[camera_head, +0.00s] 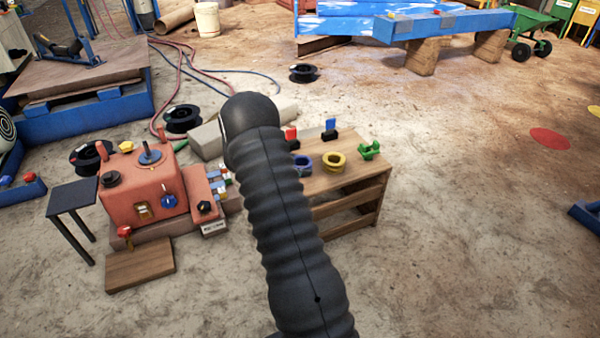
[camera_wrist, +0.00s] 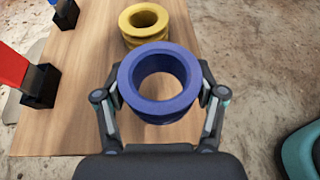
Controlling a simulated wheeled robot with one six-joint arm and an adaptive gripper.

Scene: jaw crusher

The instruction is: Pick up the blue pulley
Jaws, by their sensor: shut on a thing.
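The blue pulley (camera_wrist: 160,110) is a ring with a round hole. In the wrist view it sits between the two fingers of my gripper (camera_wrist: 160,100), which are shut on its left and right sides. It looks upright, hole facing up; whether it touches the wooden table (camera_wrist: 80,105) below cannot be told. In the head view the blue pulley (camera_head: 301,161) shows beside my dark arm, which hides my gripper there. A yellow pulley (camera_wrist: 145,22) stands on the table just beyond it; it also shows in the head view (camera_head: 334,160).
On the table are a red piece (camera_head: 291,134) and a blue piece (camera_head: 330,125), each on a black base, and a green part (camera_head: 369,149). An orange machine (camera_head: 143,187) stands left of my arm. Open floor (camera_head: 460,230) lies to the right.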

